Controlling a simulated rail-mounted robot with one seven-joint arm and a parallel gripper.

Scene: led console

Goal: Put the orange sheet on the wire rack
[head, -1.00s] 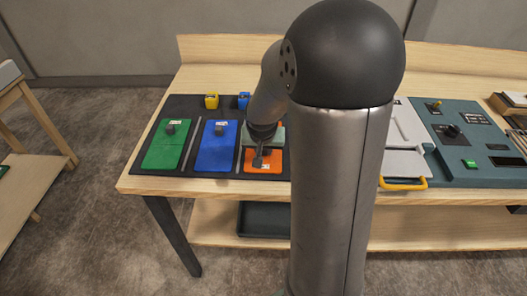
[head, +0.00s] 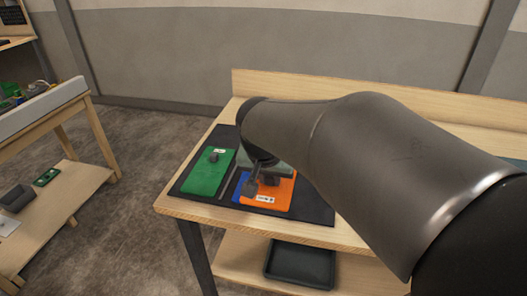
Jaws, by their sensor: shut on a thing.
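The orange sheet (head: 280,198) has a small white label and is held over the black mat on the wooden bench. It overlaps most of the blue sheet (head: 240,184), of which a strip shows. My gripper (head: 257,183) is at the orange sheet's upper left part and is shut on it; the fingertips are small and partly hidden. A grey-green plate-like patch shows behind the gripper. I cannot make out the wire rack in this view.
A green sheet (head: 208,172) lies on the black mat (head: 318,213) at left. A dark tray (head: 300,264) sits on the lower shelf. A second wooden stand (head: 60,110) is at left, across open floor. My arm hides the bench's right side.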

